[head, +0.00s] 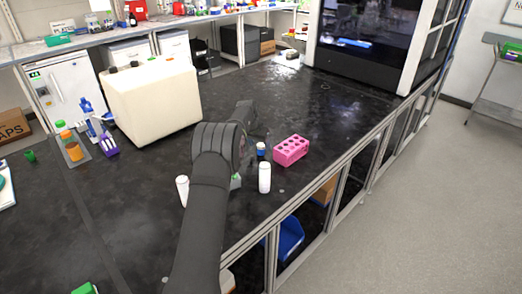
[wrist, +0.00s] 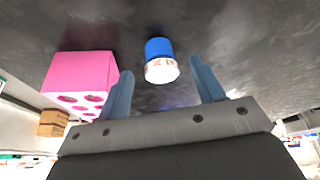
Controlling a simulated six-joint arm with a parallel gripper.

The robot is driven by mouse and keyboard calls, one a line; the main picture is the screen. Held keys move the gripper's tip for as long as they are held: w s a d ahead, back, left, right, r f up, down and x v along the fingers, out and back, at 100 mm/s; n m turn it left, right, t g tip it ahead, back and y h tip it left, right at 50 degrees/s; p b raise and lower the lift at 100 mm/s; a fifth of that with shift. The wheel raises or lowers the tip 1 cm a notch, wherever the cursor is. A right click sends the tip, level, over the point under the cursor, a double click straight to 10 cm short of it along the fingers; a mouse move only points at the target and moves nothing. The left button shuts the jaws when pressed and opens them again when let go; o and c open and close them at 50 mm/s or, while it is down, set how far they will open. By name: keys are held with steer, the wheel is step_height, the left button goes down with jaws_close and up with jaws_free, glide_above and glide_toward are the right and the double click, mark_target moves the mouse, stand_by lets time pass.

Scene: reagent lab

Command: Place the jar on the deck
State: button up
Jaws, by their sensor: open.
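My gripper (wrist: 160,68) is open, one finger to each side of the jar in the wrist view. The fingers look apart from the jar, and nothing is held. In the head view my arm hides the gripper's fingers. The dark worktop (head: 130,220) spreads around the arm; no separately marked deck can be told.
A pink rack with holes (head: 290,150) stands close beside the jar; it also shows in the wrist view (wrist: 80,75). White bottles stand nearby, one right (head: 264,180) and one left (head: 182,190) of my arm. A large cream container (head: 150,100) stands behind. The front left worktop is mostly clear.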

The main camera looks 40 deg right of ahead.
steer(key=shift+x, duration=1.3)
steer(key=shift+c, duration=0.4)
steer(key=c, duration=1.1)
steer(key=shift+o, duration=0.2)
steer(key=shift+r, duration=0.45)
step_height(320, 180, up, 4)
steer(key=shift+s+d+f, duration=0.1)
steer(key=shift+s+f, duration=0.05)
steer(key=s+r, duration=0.2)
steer(key=s, duration=0.1)
steer(key=s+r, duration=0.2)
steer(key=s, duration=0.2)
steer(key=s+d+r, duration=0.1)
steer(key=s+r, duration=0.1)
steer(key=s, duration=0.2)
steer(key=shift+s+d+r, duration=0.1)
steer(key=shift+r, duration=0.1)
